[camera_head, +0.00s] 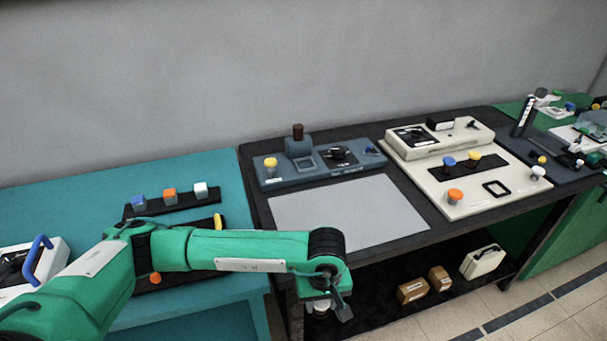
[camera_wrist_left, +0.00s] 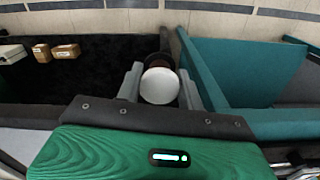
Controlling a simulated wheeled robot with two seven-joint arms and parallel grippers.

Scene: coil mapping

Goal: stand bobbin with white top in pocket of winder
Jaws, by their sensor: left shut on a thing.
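My left gripper (camera_wrist_left: 160,88) is shut on a bobbin with a round white top (camera_wrist_left: 160,86), which sits between its two grey fingers in the left wrist view. In the head view the gripper (camera_head: 328,303) points down in front of the dark table's front edge, and a bit of the bobbin (camera_head: 320,307) shows below it. A blue-grey machine (camera_head: 315,180), which looks like the winder, stands at the back left of the dark table, with a square pocket (camera_head: 305,163) that looks empty. The gripper is apart from it. My right gripper is not in view.
A grey mat (camera_head: 345,212) lies clear before the machine. A cream board (camera_head: 430,182) holds yellow-, blue-, orange- and white-topped pieces and a black square frame (camera_head: 497,188). The teal table (camera_head: 70,210) has a rack of blocks (camera_head: 172,203). Boxes (camera_head: 412,291) lie on the shelf below.

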